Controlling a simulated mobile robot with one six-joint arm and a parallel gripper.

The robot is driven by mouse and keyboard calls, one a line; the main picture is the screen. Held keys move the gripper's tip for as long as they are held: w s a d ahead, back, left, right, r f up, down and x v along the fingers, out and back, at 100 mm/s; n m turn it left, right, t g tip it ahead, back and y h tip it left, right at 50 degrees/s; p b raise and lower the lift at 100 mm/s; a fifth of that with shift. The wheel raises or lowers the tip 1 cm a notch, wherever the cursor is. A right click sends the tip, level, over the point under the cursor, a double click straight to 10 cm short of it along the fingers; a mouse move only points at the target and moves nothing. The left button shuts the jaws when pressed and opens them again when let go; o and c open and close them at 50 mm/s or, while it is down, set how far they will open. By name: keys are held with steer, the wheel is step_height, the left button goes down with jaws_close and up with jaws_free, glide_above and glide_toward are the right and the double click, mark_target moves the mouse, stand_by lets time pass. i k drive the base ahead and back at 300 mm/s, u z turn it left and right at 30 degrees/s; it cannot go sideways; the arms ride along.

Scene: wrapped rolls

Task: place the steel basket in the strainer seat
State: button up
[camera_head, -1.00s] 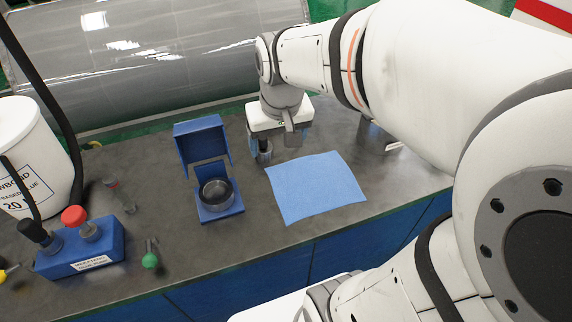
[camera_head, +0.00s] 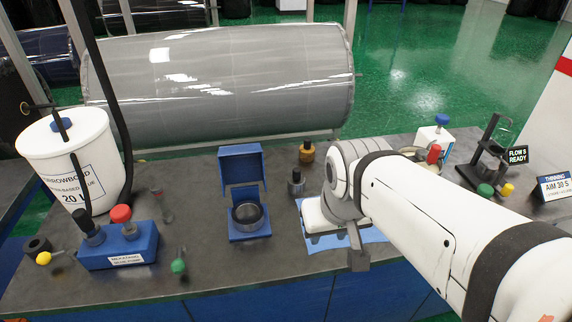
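A blue holder (camera_head: 249,233) with a raised blue lid or back plate (camera_head: 240,168) stands mid-bench. In it sits a dark round metal cup or ring (camera_head: 247,213); I cannot tell whether this is the steel basket or the strainer seat. My gripper (camera_head: 357,255) points down over the blue cloth, right of the holder and apart from it. One grey finger shows; the other side is hidden, so its opening and anything held cannot be told.
A small metal cylinder (camera_head: 296,184) and an amber jar (camera_head: 306,153) stand behind my gripper. The blue cloth (camera_head: 375,235) is mostly covered by my arm. A blue button box (camera_head: 118,250) and white bucket (camera_head: 75,160) are at left. A sign (camera_head: 553,188) and glassware stand at right.

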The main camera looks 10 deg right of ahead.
mark_target(248, 217)
steer(key=u, duration=0.2)
steer(key=k, duration=0.25)
steer(key=z, duration=2)
steer(key=k, duration=0.65)
steer(key=u, duration=1.35)
steer(key=i, duration=1)
steer(key=u, duration=0.05)
